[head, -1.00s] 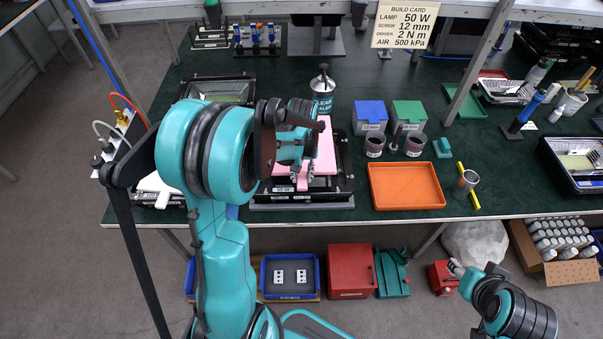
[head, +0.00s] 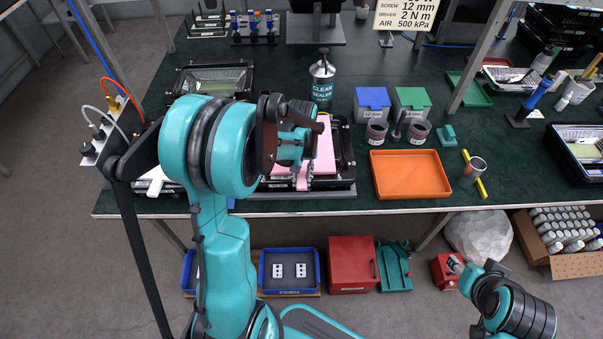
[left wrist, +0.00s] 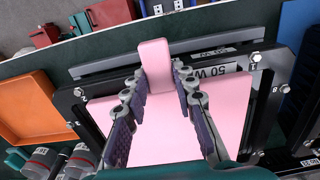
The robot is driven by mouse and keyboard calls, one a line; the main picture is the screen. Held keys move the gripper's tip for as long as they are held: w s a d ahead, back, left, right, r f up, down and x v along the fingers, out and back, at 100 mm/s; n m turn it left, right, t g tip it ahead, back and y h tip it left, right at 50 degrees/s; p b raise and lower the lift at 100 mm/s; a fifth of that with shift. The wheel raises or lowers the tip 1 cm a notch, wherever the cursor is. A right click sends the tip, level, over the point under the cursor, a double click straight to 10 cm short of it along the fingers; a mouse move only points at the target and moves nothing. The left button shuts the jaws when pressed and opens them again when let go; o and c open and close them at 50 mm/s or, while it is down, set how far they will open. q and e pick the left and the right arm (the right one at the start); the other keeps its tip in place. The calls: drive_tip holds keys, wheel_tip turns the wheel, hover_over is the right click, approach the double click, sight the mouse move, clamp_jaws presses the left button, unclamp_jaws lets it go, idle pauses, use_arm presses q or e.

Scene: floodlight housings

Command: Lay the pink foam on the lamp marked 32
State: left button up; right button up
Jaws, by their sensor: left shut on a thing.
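The pink foam (head: 325,150) is a flat pad with a narrow tab, lying over a black-framed lamp (head: 346,160) near the bench's front edge. My left gripper (head: 300,175) is shut on the foam. In the left wrist view the fingers (left wrist: 162,90) pinch the tab of the pink foam (left wrist: 225,105), and the wide part spreads over the black frame (left wrist: 275,75). The frame carries a "50 W" label; I cannot read a 32 on it. Whether the foam rests flat or hovers is unclear. My right gripper (head: 457,264) is low at the right, too small to judge.
A second lamp (head: 213,78) stands behind left.

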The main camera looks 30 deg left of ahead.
use_arm(q)
drive_tip(key=o, duration=1.1)
drive_tip(key=shift+o, duration=0.2)
wheel_tip(320, 180, up, 12)
drive_tip(key=s+d+r+m+t, duration=0.1)
drive_tip(key=s+d+m+t, duration=0.5)
drive_tip(key=s+d, duration=0.5)
drive_tip(key=shift+s+d+r+t, duration=0.2)
drive_tip(key=shift+s+r+t, duration=0.15)
drive_tip(key=shift+s+t, duration=0.3)
